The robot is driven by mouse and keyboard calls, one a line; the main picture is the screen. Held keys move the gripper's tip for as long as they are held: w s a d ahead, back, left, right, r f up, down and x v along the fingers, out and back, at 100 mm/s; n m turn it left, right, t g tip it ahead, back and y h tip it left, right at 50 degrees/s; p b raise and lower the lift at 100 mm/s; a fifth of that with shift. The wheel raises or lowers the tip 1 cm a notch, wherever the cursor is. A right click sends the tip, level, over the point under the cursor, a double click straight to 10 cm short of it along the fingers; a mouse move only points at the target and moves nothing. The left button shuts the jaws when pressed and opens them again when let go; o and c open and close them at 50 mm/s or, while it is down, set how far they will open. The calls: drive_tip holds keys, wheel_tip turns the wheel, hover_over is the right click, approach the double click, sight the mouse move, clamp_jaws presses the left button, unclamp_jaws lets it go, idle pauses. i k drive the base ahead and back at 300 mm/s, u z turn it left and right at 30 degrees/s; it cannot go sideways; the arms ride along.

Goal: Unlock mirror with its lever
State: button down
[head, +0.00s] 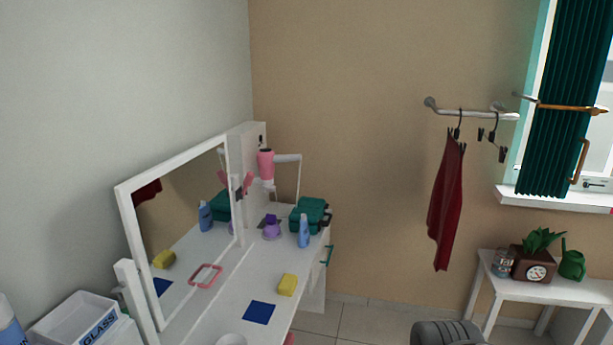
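The mirror (178,218) stands at the back of a white dressing table, tilted in the picture, in a white frame (123,203). It reflects the blue bottle, the yellow sponge and the green case. A pink-red loop (206,276) shows at the mirror's lower edge; I cannot tell whether it is the lever. A small pink piece (248,183) shows by the mirror's right edge; I cannot tell whether it is a lever either. My gripper is not in view.
The tabletop (222,309) holds a blue square (259,312), yellow sponge (287,285), blue bottle (304,231) and green case (308,215). A pink hair dryer (265,164) hangs behind. A white bin (75,320) stands left. Floor shows right of the table.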

sight(248, 179)
drive_tip(key=z, duration=0.25)
drive_tip(key=i, duration=0.95)
drive_tip(key=u, duration=1.45)
